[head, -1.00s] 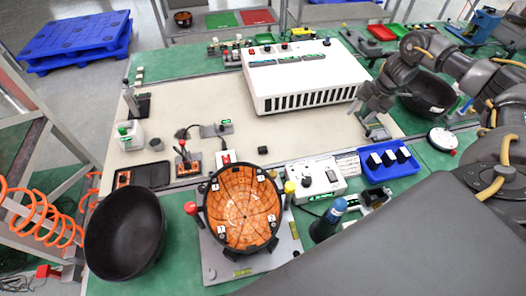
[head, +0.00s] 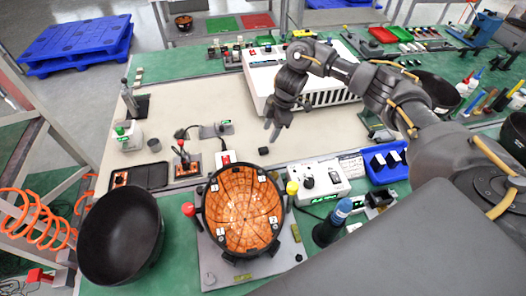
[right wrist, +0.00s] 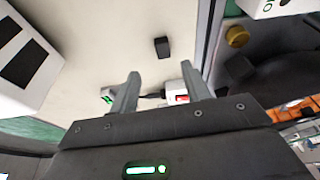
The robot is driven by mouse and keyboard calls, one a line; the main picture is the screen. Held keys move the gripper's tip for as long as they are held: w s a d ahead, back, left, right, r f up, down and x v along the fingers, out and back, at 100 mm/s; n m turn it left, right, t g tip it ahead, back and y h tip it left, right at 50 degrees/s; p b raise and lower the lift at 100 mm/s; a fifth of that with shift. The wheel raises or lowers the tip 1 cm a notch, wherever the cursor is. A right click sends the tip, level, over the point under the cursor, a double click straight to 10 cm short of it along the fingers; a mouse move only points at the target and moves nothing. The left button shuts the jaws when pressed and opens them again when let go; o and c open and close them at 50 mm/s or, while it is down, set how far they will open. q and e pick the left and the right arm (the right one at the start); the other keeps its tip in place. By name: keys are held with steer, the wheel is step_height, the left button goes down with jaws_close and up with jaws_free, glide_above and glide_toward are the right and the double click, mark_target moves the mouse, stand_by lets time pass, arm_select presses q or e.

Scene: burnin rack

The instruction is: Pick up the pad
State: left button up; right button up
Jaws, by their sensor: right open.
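The pad, which I take to be the small black block (head: 263,150), lies on the pale mat (head: 190,105) in the middle of the bench. In the right wrist view the block (right wrist: 162,47) shows beyond the fingertips, between their lines, with bare mat around it. My right gripper (head: 273,131) hangs over the mat with its fingers pointing down, close above the block in the picture and apart from it. In the right wrist view the two fingers of this gripper (right wrist: 162,82) are spread with nothing between them. My left gripper is not in view.
A white vented box (head: 262,75) stands behind my right gripper. A round orange fixture (head: 240,210), a white control box (head: 320,180) and a blue tray (head: 385,172) sit in front. A black bowl (head: 120,235) is at front left.

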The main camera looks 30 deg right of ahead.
mark_target(264, 149)
steer(key=x, duration=0.2)
steer(key=shift+f, duration=0.3)
steer(key=shift+x, duration=2.6)
steer(key=shift+s+a, duration=0.1)
steer(key=shift+s, duration=0.15)
jaws_close()
